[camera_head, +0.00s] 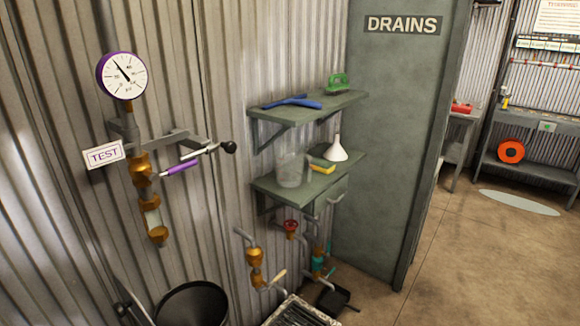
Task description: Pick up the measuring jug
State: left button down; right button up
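The measuring jug (292,170) is a clear, see-through vessel. It stands upright at the left part of the lower wall shelf (270,186), with the corrugated wall behind it. A yellow sponge-like block (322,166) and a white funnel (337,150) stand on the same shelf to its right. Neither of my grippers can be made out in the head view, and nothing is seen touching the jug.
An upper shelf (333,106) with a blue tool (292,103) and a green brush (338,83) hangs above the jug. Valves and pipes (255,268), a black bucket (192,303) and a grate (300,313) lie below. Open floor (470,260) is at right.

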aim_at(289, 157)
jog(key=i+l, duration=0.7)
jog(key=i+l+u, duration=0.15)
jog(key=u, duration=0.2)
jog(key=i+l+u, duration=0.1)
jog(key=l+u, duration=0.4)
jog(key=u, duration=0.15)
jog(key=i, duration=0.05)
